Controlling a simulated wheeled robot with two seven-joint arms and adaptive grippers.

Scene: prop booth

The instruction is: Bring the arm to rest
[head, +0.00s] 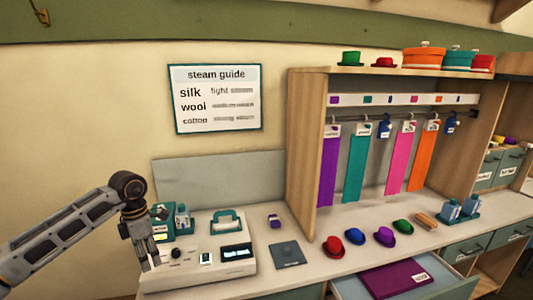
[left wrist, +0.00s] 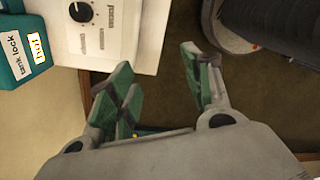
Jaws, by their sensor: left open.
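My left arm comes in from the left in the head view, bent at the elbow, with its gripper (head: 149,258) pointing down at the left end of the counter. It is beside the left edge of the white steam unit (head: 210,268). In the left wrist view the gripper (left wrist: 160,72) is open, with its green-padded fingers apart and nothing between them. Below the fingers is dark floor, with the white unit's dial corner (left wrist: 112,30) close by at the upper left. My right gripper is not in view.
A teal tank (head: 160,235) stands behind the unit. A teal iron (head: 227,220) sits on it. A grey pad (head: 287,254) and small hats (head: 333,245) lie to the right. An open drawer (head: 445,288) holds a purple folded cloth (head: 395,278). Colored strips (head: 357,175) hang in the wooden rack.

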